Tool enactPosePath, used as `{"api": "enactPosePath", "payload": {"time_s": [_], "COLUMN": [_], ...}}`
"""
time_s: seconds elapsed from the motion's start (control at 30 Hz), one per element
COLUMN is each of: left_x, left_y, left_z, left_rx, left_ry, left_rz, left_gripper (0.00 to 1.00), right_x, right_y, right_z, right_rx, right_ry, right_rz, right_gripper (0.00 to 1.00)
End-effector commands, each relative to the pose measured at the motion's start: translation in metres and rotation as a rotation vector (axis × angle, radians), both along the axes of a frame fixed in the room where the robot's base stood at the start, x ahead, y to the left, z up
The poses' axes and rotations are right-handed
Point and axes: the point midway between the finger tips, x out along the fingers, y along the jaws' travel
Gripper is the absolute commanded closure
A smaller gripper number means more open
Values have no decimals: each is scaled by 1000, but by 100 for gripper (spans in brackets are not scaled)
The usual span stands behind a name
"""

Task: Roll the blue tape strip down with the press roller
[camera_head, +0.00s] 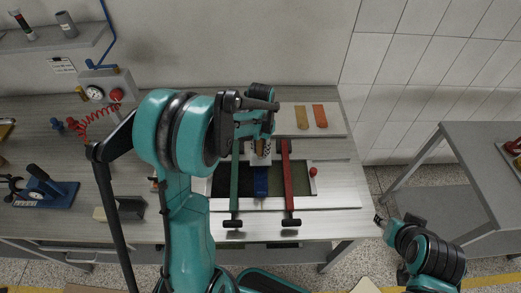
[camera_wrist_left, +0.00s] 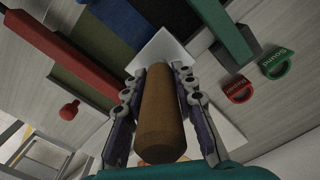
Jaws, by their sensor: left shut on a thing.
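The blue tape strip (camera_head: 260,183) lies on the dark panel between a green bar (camera_head: 234,190) and a red bar (camera_head: 288,185). Its blue surface also shows in the left wrist view (camera_wrist_left: 118,20). My left gripper (camera_head: 260,150) is over the far end of the strip. In the left wrist view it (camera_wrist_left: 158,95) is shut on a brown cylindrical handle (camera_wrist_left: 160,115), with a pale flat piece (camera_wrist_left: 165,48) beyond it. I cannot make out a roller there. My right gripper (camera_head: 380,221) is at the lower right, away from the bench; its fingers are too small to read.
A tan piece (camera_head: 301,117) and an orange piece (camera_head: 320,115) lie on a pale board at the back. A red knob (camera_head: 313,172) sits right of the red bar. A blue-based tool (camera_head: 45,190) stands far left. The bench front right is clear.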

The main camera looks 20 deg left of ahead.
Motion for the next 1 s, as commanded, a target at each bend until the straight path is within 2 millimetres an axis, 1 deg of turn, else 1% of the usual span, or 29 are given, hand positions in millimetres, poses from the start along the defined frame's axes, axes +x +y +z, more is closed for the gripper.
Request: {"api": "enactPosePath", "payload": {"time_s": [0.47,0.83,1.0], "left_x": [-2,-18,-21], "left_y": [-1,-9,-10], "left_z": [0,-2,-2], "left_rx": [0,0,0], "left_ry": [0,0,0], "left_rz": [0,0,0], "left_gripper": [100,100,100], "right_x": [0,0,0], "right_y": [0,0,0], "right_z": [0,-2,-3], "right_rx": [0,0,0], "right_ry": [0,0,0], "right_rz": [0,0,0], "right_gripper": [60,60,60]}}
